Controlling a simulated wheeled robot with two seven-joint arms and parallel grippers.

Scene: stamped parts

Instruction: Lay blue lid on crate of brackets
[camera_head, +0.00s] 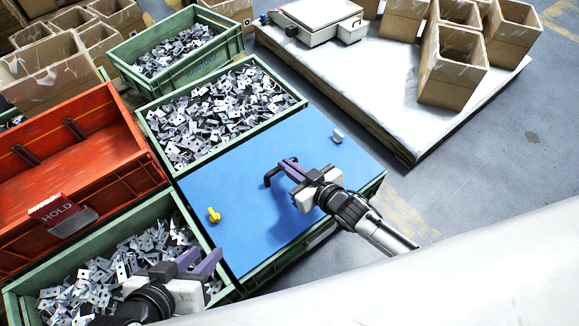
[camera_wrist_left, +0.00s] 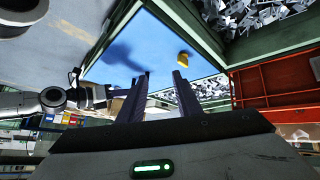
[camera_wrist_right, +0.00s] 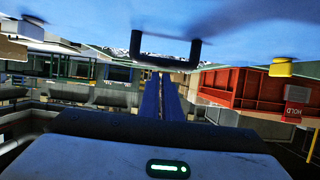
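The blue lid (camera_head: 240,205) covers the top of a green crate (camera_head: 368,192), whose contents are hidden. I cannot tell whether any gap remains beneath it. The lid has a black handle (camera_head: 268,180), a yellow knob (camera_head: 214,215) and a small pale fitting (camera_head: 338,136). My right gripper (camera_head: 288,168) is closed around the handle's bar; its fingers are close together at the handle (camera_wrist_right: 165,62) in the right wrist view. My left gripper (camera_head: 206,258) is open and empty, above the near crate of brackets (camera_head: 20,300) beside the lid. Its fingers are apart in the left wrist view (camera_wrist_left: 162,80).
Two more green crates of brackets (camera_head: 152,108) (camera_head: 112,52) stand behind. An orange-red crate (camera_head: 100,125) with a HOLD tag (camera_head: 52,207) is left. A pale platform (camera_head: 400,115) at the back right carries a scale (camera_head: 315,18) and cardboard boxes (camera_head: 450,70). Grey floor is clear at right.

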